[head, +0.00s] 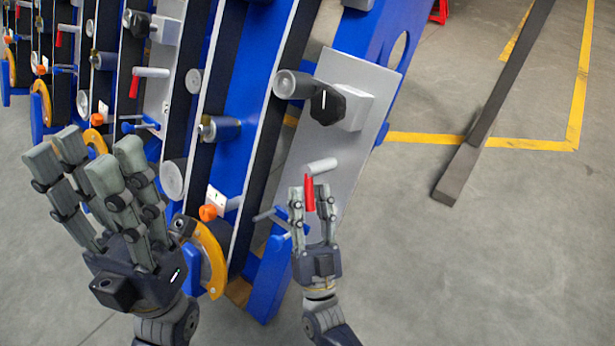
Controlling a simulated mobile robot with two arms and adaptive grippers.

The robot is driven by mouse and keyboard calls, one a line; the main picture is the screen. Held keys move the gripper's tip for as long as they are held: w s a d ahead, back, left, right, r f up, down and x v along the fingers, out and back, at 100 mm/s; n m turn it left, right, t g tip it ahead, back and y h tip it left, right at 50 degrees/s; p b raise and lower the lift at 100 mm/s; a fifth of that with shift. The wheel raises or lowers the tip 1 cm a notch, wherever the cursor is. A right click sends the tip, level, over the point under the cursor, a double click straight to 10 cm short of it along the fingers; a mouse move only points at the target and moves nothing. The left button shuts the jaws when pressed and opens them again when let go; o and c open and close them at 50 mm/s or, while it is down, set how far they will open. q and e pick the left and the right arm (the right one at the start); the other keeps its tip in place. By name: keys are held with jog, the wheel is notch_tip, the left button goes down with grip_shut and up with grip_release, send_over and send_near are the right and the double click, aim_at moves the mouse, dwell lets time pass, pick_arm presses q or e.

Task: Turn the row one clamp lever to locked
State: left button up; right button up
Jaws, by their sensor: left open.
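The nearest clamp lever has a light grey cylindrical pivot (321,166) and a red handle (309,194) that hangs down from it. It sits on the lower part of the nearest grey panel (290,165). My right gripper (310,190) points up at this lever. The red handle shows between its two visible fingers; I cannot tell whether they touch it. My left gripper (87,155) is open and empty, in front of the rows further left. Another red-tipped lever (134,86) shows further back. I see no label for row one.
A black knob (327,105) and a grey cylinder (293,84) stick out above the lever. Blue rails (268,280) and a yellow curved part (212,258) stand between my grippers.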

jog(key=v, duration=0.7)
jog(key=shift+c, duration=0.6)
